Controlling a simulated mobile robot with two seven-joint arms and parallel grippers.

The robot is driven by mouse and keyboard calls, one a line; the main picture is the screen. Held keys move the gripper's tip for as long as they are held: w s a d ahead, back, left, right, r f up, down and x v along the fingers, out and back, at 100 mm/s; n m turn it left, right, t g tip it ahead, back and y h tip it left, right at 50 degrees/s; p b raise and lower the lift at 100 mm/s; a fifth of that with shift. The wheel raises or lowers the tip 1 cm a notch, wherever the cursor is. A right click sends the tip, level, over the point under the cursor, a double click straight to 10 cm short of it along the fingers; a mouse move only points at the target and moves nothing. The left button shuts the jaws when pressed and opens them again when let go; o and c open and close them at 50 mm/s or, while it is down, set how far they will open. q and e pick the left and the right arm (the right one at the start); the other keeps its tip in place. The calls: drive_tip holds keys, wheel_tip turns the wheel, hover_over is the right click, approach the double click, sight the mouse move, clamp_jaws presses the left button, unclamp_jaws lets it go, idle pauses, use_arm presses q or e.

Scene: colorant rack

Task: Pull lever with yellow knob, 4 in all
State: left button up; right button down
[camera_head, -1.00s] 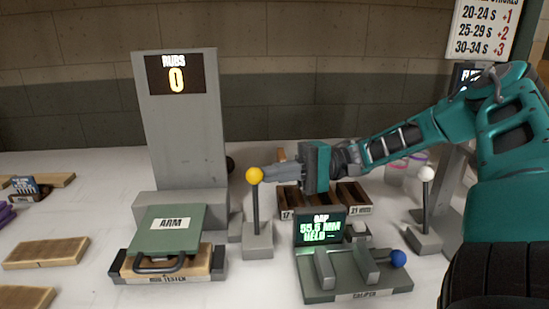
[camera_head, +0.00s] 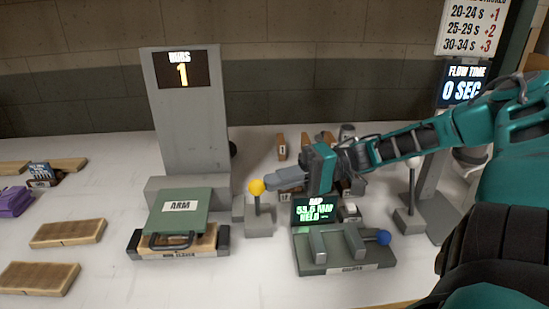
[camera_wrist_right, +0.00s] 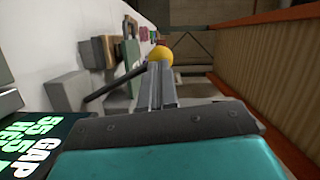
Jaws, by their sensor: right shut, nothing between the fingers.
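The yellow knob (camera_head: 257,187) tops a short dark lever on a grey base (camera_head: 258,222). My right gripper (camera_head: 272,186) reaches in from the right with its fingers shut and empty, the tips at the knob's right side. In the right wrist view the yellow knob (camera_wrist_right: 160,54) shows just beyond the shut fingertips (camera_wrist_right: 158,68). A grey tower behind carries a counter display (camera_head: 182,70) that reads 1. My left gripper is not in view.
The green tester plate marked ARM (camera_head: 179,207) sits left of the lever. A gauge with a lit screen and a blue knob (camera_head: 384,237) stands right of it. A white-knobbed lever (camera_head: 416,162) is further right. Wooden boards (camera_head: 68,233) lie at left.

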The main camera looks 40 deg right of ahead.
drive_tip(key=shift+a+r, duration=0.1)
drive_tip(key=shift+r, duration=0.05)
drive_tip(key=p+v, duration=0.1)
drive_tip(key=v, duration=0.6)
drive_tip(key=shift+s+d, duration=0.1)
drive_tip(key=shift+d, duration=0.25)
idle(2.2)
